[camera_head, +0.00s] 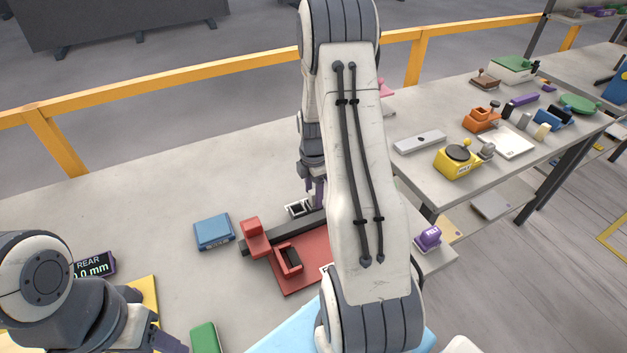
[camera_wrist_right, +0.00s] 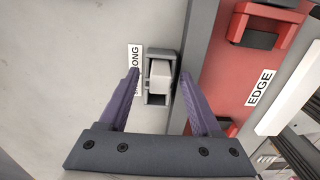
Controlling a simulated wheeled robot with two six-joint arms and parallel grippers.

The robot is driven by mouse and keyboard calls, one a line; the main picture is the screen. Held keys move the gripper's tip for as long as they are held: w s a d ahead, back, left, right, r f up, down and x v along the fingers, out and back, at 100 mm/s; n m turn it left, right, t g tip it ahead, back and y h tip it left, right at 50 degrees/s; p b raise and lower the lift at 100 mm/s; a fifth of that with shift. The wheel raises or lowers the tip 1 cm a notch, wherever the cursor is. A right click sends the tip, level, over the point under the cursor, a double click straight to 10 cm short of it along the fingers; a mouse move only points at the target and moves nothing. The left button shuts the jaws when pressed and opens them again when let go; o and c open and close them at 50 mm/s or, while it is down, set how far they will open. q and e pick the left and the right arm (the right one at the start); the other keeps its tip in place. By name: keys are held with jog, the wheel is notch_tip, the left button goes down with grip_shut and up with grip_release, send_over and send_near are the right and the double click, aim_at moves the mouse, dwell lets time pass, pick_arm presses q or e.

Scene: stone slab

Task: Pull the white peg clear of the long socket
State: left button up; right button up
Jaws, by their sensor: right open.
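In the right wrist view, the white peg (camera_wrist_right: 160,76) sits in a grey socket (camera_wrist_right: 150,100) beside a label (camera_wrist_right: 134,68) that ends in "LONG". My right gripper (camera_wrist_right: 160,73) is open, with one purple finger on each side of the socket and peg. I cannot tell whether the fingers touch them. In the head view, my right gripper (camera_head: 316,190) points down beside the small socket (camera_head: 298,208), and my right arm hides much of the area. My left gripper (camera_head: 168,342) is at the bottom edge, cut off, its jaws unclear.
A dark bar (camera_head: 285,232) and a red fixture plate (camera_head: 300,262) lie right beside the socket. A blue box (camera_head: 214,232) stands to the left, a green block (camera_head: 204,336) in front. A purple item (camera_head: 428,237) is at right. The slab's back left is clear.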

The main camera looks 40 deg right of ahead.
aim_at(314, 191)
jog(key=shift+f, duration=0.35)
grip_shut()
jog(key=shift+r, duration=0.15)
jog(key=shift+r+p, duration=1.8)
jog(key=shift+r, duration=0.2)
jog(key=shift+r+p, duration=2.5)
jog(key=shift+r, duration=0.55)
